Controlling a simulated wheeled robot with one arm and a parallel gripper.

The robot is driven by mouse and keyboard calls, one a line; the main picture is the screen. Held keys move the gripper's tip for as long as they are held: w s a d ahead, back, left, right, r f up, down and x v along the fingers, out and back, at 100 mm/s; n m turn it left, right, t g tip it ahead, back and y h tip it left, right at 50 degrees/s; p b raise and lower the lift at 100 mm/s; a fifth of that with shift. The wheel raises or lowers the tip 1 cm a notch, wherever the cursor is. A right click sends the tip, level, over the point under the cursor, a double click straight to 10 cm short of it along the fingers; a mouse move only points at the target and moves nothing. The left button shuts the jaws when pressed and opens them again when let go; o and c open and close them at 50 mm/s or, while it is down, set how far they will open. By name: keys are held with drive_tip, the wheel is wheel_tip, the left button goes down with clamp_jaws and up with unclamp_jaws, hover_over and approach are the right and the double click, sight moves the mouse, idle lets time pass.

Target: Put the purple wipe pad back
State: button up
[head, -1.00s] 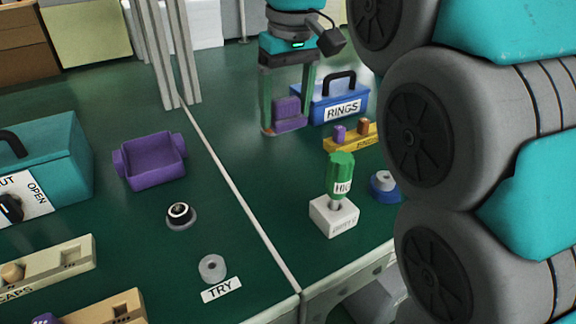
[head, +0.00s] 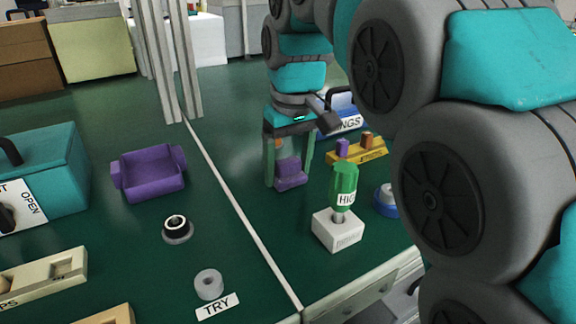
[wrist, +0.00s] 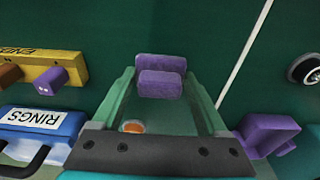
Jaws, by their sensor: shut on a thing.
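The purple wipe pad (head: 291,172) is between the fingers of my gripper (head: 288,178), right of the white divider strip. My gripper is shut on it. In the wrist view the pad (wrist: 160,84) shows as a purple block between the green fingertips. I cannot tell how far it is above the green bench. An open purple tray (head: 150,172) stands left of the strip, apart from my gripper. It also shows at the right of the wrist view (wrist: 268,134).
A yellow rack (head: 357,149) and the partly hidden blue RINGS box (head: 346,125) are right of my gripper. A black-and-white round part (head: 177,227) sits before the tray. Bench between strip and tray is clear.

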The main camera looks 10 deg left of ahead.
sight(291, 163)
drive_tip(key=shift+f, duration=0.2)
drive_tip(key=o, duration=1.2)
drive_tip(key=shift+s+d+r, duration=0.15)
drive_tip(key=shift+s+r, duration=0.05)
drive_tip(key=shift+r, duration=1.75)
drive_tip(key=shift+s+d+r, duration=0.1)
drive_tip(key=shift+s+r, duration=0.05)
drive_tip(key=shift+r, duration=1.75)
